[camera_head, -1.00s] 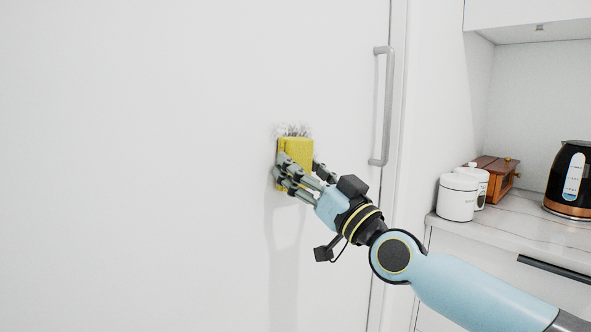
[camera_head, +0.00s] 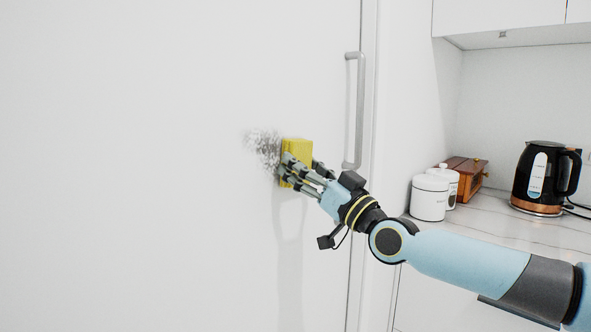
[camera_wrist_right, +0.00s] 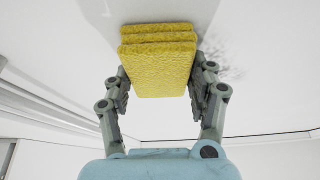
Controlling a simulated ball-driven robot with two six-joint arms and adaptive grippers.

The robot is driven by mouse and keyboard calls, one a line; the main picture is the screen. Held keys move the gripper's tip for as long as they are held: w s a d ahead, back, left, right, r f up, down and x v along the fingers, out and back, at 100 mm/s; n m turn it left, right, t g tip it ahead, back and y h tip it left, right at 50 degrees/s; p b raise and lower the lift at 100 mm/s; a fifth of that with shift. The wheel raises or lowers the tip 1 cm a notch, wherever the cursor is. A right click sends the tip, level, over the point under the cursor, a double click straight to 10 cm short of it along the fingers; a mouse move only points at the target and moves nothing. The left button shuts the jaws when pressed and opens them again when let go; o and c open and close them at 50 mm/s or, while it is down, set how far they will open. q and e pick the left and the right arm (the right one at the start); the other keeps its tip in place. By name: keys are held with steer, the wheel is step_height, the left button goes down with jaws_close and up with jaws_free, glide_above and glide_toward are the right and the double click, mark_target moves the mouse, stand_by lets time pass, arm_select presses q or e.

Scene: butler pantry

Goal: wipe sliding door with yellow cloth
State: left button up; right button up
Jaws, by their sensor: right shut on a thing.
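The white sliding door (camera_head: 150,220) fills the left and middle of the head view, with a grey vertical handle (camera_head: 354,110) near its right edge. A grey speckled smudge (camera_head: 265,146) marks the door. My right gripper (camera_head: 297,171) is shut on the folded yellow cloth (camera_head: 298,150), held at the door just right of the smudge. In the right wrist view the cloth (camera_wrist_right: 160,65) sits between both fingers of the right gripper (camera_wrist_right: 160,90), its far end at or close to the door; contact is unclear. Part of the smudge (camera_wrist_right: 228,58) shows beside it. My left gripper is not in view.
A counter (camera_head: 480,222) stands to the right of the door. It holds white canisters (camera_head: 430,198), a wooden box (camera_head: 470,172) and a black kettle (camera_head: 545,178). A wall cabinet (camera_head: 490,18) hangs above.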

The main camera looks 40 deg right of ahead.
mark_target(303, 149)
steer(key=shift+d+r+p, duration=0.1)
steer(key=shift+r+p, duration=0.85)
steer(key=shift+s+a+f+p, duration=0.15)
steer(key=shift+a+p, duration=0.25)
steer(key=shift+a, duration=1.35)
steer(key=shift+s+a+r+p, duration=0.1)
steer(key=shift+a+p, duration=0.25)
steer(key=shift+a, duration=1.35)
steer(key=shift+s+a+f, duration=0.1)
steer(key=shift+a, duration=1)
steer(key=shift+a+b, duration=0.35)
steer(key=shift+a, duration=1)
steer(key=shift+s+a+r+p, duration=0.1)
steer(key=shift+a+r+p, duration=0.05)
steer(key=shift+r+p, duration=0.9)
steer(key=shift+d+f+p, duration=0.2)
steer(key=shift+d+p, duration=0.5)
steer(key=shift+d, duration=1.25)
steer(key=shift+w+d+p, duration=0.15)
steer(key=shift+d, duration=0.75)
steer(key=shift+w+d+p, duration=0.15)
steer(key=shift+d, duration=0.7)
steer(key=shift+w+d, duration=0.15)
steer(key=shift+d, duration=2.2)
